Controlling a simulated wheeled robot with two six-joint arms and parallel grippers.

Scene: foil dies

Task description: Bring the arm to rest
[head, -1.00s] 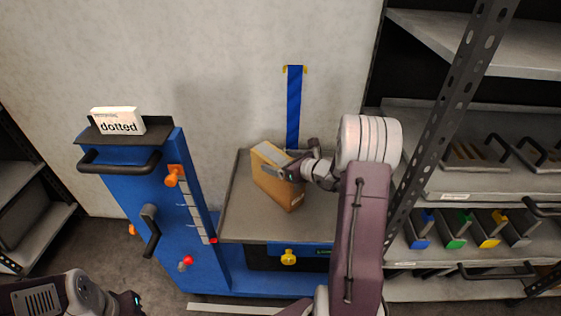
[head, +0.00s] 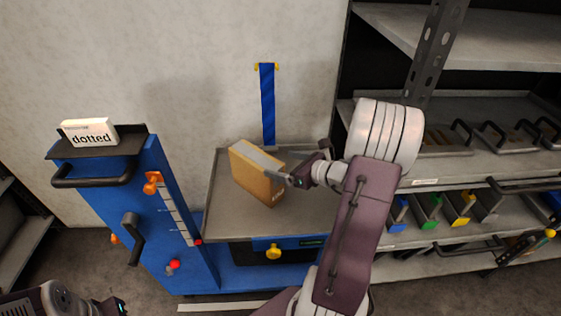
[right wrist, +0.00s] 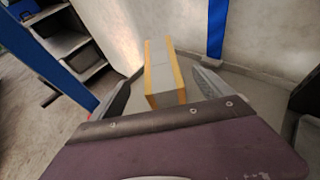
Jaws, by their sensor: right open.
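My right gripper (head: 284,173) is open at the right side of a tan box with a grey top band (head: 252,182). The box stands on the grey top of a blue station (head: 222,215). In the right wrist view the box (right wrist: 165,75) shows between the two spread fingers, its far end beyond them. One finger overlaps the box's right edge in the head view; I cannot tell whether it touches. My right arm reaches in from the bottom. My left gripper (head: 120,307) is only partly in view at the bottom left, and its jaws cannot be made out.
A blue panel (head: 150,215) with black handles and an orange knob stands left of the worktop, carrying a white "dotted" box (head: 89,132). Shelving with coloured bins (head: 430,207) and a perforated upright (head: 436,50) stands close to the right of my arm. A blue strip (head: 267,105) hangs on the wall.

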